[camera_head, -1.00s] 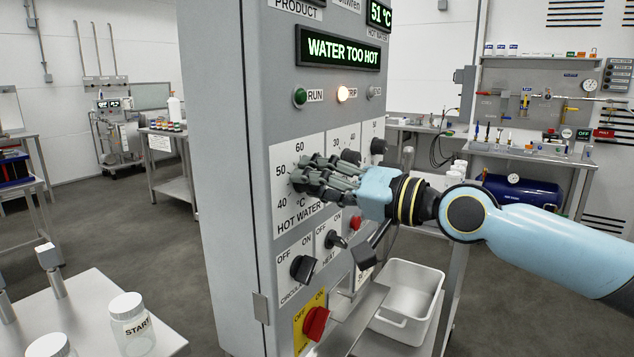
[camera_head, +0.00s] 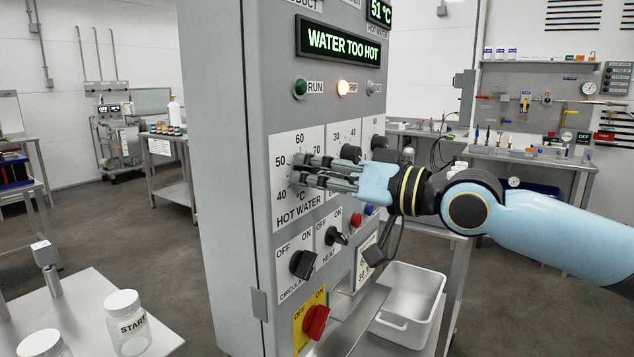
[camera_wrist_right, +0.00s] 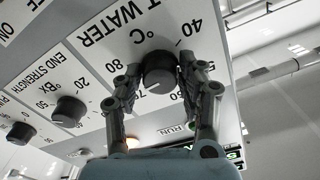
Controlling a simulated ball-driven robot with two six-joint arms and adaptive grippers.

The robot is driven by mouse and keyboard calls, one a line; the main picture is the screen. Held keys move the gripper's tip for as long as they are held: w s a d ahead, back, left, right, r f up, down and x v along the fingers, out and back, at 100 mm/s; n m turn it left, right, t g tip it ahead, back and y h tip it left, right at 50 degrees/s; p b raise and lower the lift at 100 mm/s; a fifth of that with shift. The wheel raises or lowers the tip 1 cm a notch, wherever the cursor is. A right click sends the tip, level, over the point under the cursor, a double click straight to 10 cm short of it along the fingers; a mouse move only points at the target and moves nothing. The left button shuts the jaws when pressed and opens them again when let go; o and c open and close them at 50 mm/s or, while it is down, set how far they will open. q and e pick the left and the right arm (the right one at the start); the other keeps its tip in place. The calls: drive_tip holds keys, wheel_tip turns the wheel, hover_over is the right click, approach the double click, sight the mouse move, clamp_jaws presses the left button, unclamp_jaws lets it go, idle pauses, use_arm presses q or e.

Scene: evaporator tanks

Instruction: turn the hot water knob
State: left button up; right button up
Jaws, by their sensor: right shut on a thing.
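The hot water knob (camera_wrist_right: 159,72) is a round black knob on the cabinet's white HOT WATER dial plate (camera_head: 312,203), marked from 40 upward. My right gripper (camera_wrist_right: 162,78) has one finger on each side of the knob and is shut on it. In the head view my right gripper (camera_head: 298,171) reaches the dial from the right, and its fingers hide the knob. A pale mark shows on the knob's edge in the wrist view. The display (camera_head: 342,45) reads WATER TOO HOT, and a smaller readout (camera_head: 381,11) shows 51 °C. My left gripper is out of view.
Other black knobs, (camera_head: 351,152) among them, sit close to the right. Below are the circulation switch (camera_head: 303,263), heat switch (camera_head: 335,236) and a red switch on yellow (camera_head: 316,321). A white bin (camera_head: 411,292) stands lower right. Jars stand on a table at lower left.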

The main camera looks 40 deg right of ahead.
sight(299, 105)
drive_tip(key=n+b, duration=0.4)
drive_tip(key=n, duration=0.6)
drive_tip(key=shift+f+b, duration=0.1)
drive_tip(key=shift+b, duration=0.3)
drive_tip(key=shift+n, duration=0.4)
drive_tip(key=o, duration=1.2)
wheel_tip(299, 105, up, 10)
drive_tip(key=shift+r, duration=0.1)
drive_tip(key=shift+c, duration=0.5)
